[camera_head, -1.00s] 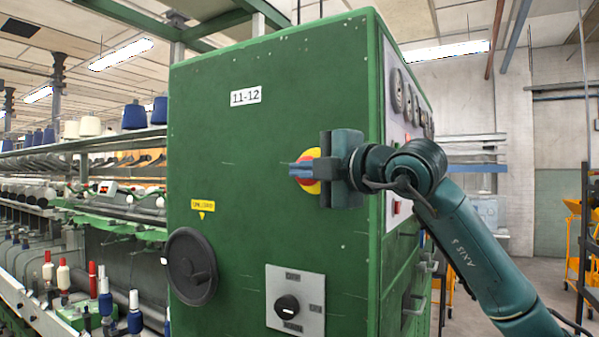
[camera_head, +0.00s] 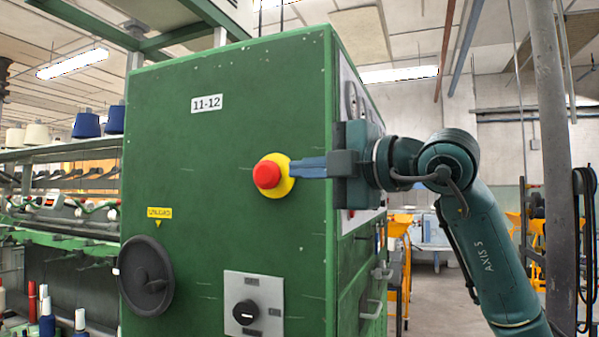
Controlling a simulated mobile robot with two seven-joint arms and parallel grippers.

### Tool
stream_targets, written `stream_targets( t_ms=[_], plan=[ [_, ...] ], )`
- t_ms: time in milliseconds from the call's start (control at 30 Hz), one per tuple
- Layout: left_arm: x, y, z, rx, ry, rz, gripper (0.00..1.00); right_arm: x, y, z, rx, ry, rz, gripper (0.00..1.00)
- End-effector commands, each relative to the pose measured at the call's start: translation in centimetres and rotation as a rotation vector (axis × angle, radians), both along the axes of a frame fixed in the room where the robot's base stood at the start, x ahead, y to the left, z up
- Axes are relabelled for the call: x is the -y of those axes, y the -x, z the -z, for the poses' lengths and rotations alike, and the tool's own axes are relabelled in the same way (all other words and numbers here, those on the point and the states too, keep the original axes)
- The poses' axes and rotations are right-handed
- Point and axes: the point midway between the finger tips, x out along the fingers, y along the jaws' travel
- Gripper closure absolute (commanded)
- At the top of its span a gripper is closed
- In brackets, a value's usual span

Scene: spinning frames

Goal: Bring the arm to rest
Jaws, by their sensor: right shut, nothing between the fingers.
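My right gripper (camera_head: 308,167) is in front of the green machine cabinet, reaching in from the right with its fingers pointing left. Its fingers are shut together with nothing between them. The fingertips are close to the right side of the red emergency stop button (camera_head: 267,174) on its yellow base, and overlap the yellow edge in the picture. I cannot tell whether they touch it. The red button face is fully visible. My left gripper is not in view.
The green cabinet (camera_head: 215,130) labelled 11-12 fills the middle. Its front has a black handwheel (camera_head: 146,275) and a black rotary knob (camera_head: 245,312). Spinning frames with bobbins stand at left. A grey pole (camera_head: 551,150) stands at right, behind my arm, with yellow trolleys beyond.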

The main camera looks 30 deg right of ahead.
Motion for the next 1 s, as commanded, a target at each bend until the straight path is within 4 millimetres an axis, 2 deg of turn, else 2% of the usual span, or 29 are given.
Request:
stream_targets(
  t_ms=[367,467,567,633,700,800,900,1000],
  plan=[
    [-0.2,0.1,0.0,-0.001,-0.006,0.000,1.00,-0.1,-0.1,0.0,-0.001,0.000,-0.002,1.00],
    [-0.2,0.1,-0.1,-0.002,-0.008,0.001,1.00,-1.1,-0.6,1.0,-0.014,0.011,-0.045,1.00],
    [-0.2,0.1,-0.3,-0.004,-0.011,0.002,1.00,-4.0,-1.8,3.9,-0.047,0.029,-0.176,1.00],
    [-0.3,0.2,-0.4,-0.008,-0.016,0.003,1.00,-6.9,-2.5,6.9,-0.071,0.024,-0.317,1.00],
    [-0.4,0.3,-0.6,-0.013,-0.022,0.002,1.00,-9.8,-2.7,10.0,-0.083,-0.014,-0.469,1.00],
    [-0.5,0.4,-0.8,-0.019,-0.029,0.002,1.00,-13.0,-2.3,13.7,-0.082,-0.130,-0.650,1.00],
    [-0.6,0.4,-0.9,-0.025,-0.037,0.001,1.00,-14.9,-1.7,16.9,-0.072,-0.298,-0.764,1.00],
    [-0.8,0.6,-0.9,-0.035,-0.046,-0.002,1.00,-15.6,-1.5,19.8,-0.063,-0.503,-0.799,1.00]
  ],
)
